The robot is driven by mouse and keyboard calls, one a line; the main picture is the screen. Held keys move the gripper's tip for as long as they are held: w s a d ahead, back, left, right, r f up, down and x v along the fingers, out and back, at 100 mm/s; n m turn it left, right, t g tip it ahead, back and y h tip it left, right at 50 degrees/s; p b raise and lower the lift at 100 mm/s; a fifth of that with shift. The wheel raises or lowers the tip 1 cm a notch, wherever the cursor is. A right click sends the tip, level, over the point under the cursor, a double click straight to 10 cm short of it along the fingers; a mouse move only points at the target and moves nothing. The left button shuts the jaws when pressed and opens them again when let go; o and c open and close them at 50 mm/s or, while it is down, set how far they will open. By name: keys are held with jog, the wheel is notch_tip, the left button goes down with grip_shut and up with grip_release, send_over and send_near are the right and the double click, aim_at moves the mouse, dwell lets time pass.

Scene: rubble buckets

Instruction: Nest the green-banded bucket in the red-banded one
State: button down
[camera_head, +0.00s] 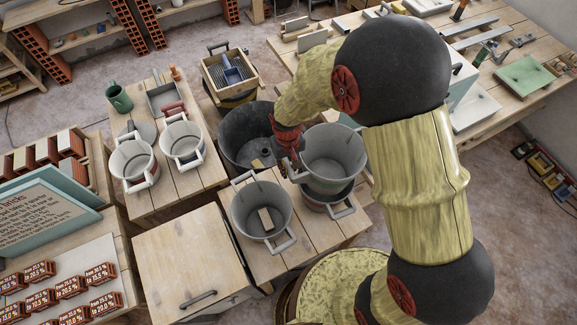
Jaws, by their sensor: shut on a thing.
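A grey bucket (335,152) with a green band low on its side is at the middle right. My gripper (292,166) is at its left rim, shut on it; the fingertips are small and partly hidden. Directly below is another bucket (334,202) with a dark inside and a reddish band, standing on the wooden bench. The green-banded bucket covers most of its mouth. I cannot tell whether the upper bucket's base is inside the lower one or just above it.
A grey bucket (261,212) with a wooden block inside stands left of the pair. A large dark tub (232,135) is behind. Two light buckets (133,160) (182,140) stand on the left bench. A wooden cabinet (190,258) is at front left.

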jog(key=shift+f+b, duration=1)
jog(key=shift+f, duration=0.6)
jog(key=shift+f+b, duration=1)
jog(key=shift+f, duration=0.45)
notch_tip(320, 180, down, 3)
jog(key=shift+r+b, duration=0.1)
jog(key=shift+b, duration=0.95)
jog(key=c, duration=1.6)
grip_release()
